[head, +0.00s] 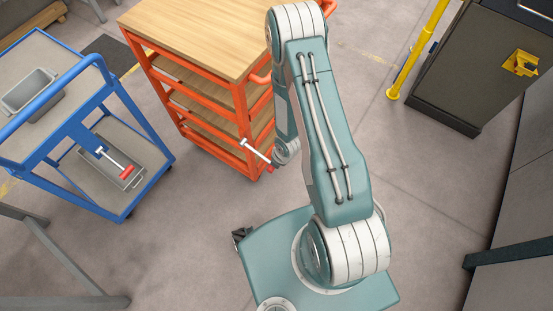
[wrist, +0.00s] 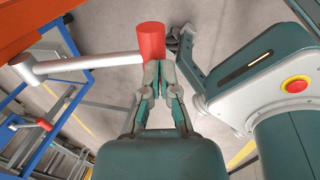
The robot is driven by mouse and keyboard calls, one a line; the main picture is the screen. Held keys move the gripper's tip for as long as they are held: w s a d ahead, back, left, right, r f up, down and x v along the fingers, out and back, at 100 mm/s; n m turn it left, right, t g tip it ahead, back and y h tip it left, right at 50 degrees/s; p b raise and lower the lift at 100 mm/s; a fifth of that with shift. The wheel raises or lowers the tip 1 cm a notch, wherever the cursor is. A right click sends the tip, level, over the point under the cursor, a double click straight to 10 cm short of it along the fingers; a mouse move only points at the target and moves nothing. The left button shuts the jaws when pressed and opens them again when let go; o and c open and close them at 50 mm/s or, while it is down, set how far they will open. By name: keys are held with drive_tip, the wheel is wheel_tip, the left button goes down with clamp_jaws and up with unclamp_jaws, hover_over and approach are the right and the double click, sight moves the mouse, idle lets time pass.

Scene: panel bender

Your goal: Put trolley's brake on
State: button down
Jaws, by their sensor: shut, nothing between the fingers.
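The orange trolley (head: 243,100) with a wooden top stands left of my arm in the head view. A white lever (head: 254,150) sticks out at its near corner. In the wrist view the lever's white bar (wrist: 95,63) ends in a red grip (wrist: 152,42). My gripper (wrist: 158,80) is shut and empty, its fingertips right at the red grip's lower end; I cannot tell whether they touch. The blue trolley (head: 130,103) has a similar lever with a red grip (head: 127,171), also in the wrist view (wrist: 44,124).
A grey bin (head: 30,92) sits on the blue trolley's top and a grey tray (head: 118,178) on its lower shelf. A yellow post (head: 415,55) and a dark cabinet (head: 480,65) stand at the back right. The floor between them and my arm is clear.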

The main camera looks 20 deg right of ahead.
drive_tip(key=shift+f, duration=0.5)
drive_tip(key=shift+s+f, duration=0.15)
